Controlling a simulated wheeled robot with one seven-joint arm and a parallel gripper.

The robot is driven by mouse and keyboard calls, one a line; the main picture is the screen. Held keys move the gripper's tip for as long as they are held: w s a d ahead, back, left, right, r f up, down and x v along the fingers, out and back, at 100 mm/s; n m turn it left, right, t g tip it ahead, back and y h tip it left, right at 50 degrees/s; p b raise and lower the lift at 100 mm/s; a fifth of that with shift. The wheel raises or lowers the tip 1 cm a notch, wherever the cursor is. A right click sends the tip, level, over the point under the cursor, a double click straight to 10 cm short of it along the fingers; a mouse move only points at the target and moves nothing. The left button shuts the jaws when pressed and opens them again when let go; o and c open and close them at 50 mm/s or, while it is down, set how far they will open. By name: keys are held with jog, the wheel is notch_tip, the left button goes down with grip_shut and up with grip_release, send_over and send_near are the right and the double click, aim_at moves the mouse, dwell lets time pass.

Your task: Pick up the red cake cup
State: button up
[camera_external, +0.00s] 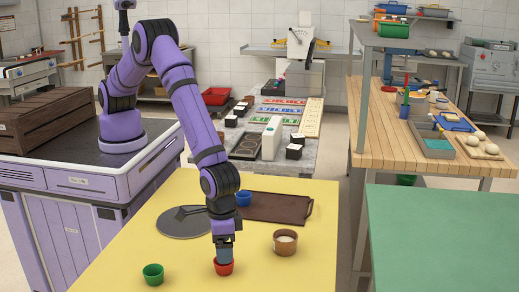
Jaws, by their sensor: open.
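The red cake cup (223,267) stands on the yellow tabletop (310,215) near the front. My gripper (224,256) points straight down, directly over the cup, with its tip at the cup's rim. The tip overlaps the cup in this view, so I cannot tell whether the fingers are inside the cup or around it. The finger gap is too small to make out. The jaws are open, and the cup appears to rest on the table.
A green cup (153,274) stands to the left, and a brown bowl with pale contents (285,242) to the right. Behind are a blue cup (243,198), a dark round board (185,222) and a brown tray (285,207). The table's right front is clear.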

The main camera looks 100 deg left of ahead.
aim_at(225, 270)
jog(key=shift+f, duration=2.75)
jog(key=shift+c, duration=0.2)
jog(key=c, duration=0.9)
